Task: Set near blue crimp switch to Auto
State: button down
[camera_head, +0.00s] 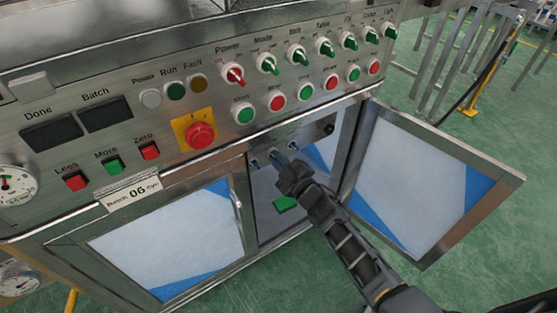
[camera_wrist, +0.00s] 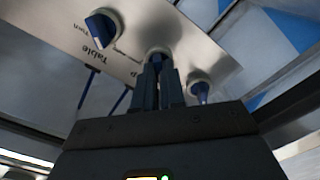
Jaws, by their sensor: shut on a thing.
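A recessed steel panel behind the open door carries a row of small blue switches. In the wrist view my gripper (camera_wrist: 158,80) is shut on the middle blue switch (camera_wrist: 158,54), its two fingers either side of the knob. Its label is mostly hidden, so I cannot read its name or setting. A blue switch labelled Table Turn (camera_wrist: 102,28) sits to the left, and another blue switch (camera_wrist: 200,90) to the right. In the head view my gripper (camera_head: 279,160) reaches this panel from the lower right, covering the middle switch.
The open door (camera_head: 415,180) stands to the right of my arm. Above is the main panel with green and red selectors, push buttons and a red emergency stop (camera_head: 200,136). A green block (camera_head: 285,204) is below my gripper. A closed windowed door (camera_head: 165,240) is at left.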

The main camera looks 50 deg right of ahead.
jog(key=c, duration=1.2)
grip_release()
jog(key=shift+p+v, duration=0.4)
jog(key=shift+v, duration=3.5)
jog(key=s+a+r+m+g+y, duration=0.1)
jog(key=s+a+r, duration=0.3)
jog(key=s+a, duration=0.3)
jog(key=s+a+r+m+y, duration=0.2)
jog(key=s+a+r, duration=0.25)
jog(key=s, duration=0.55)
jog(key=s+a+r+m+g+y, duration=0.1)
jog(key=s+a+r, duration=0.3)
jog(key=s+a, duration=0.3)
jog(key=s+r+p, duration=0.2)
jog(key=r+p, duration=0.3)
jog(key=r, duration=0.2)
jog(key=s+a+r+m+p, duration=0.1)
jog(key=s+r+p, duration=0.1)
jog(key=r+p, duration=0.3)
jog(key=s+r+m+y+p, duration=0.1)
jog(key=s+r+p, duration=0.1)
jog(key=r+p, duration=0.4)
jog(key=shift+a+r+g, duration=0.15)
jog(key=shift+r, duration=1.2)
jog(key=shift+a+r+g, duration=0.15)
jog(key=shift+r, duration=1.2)
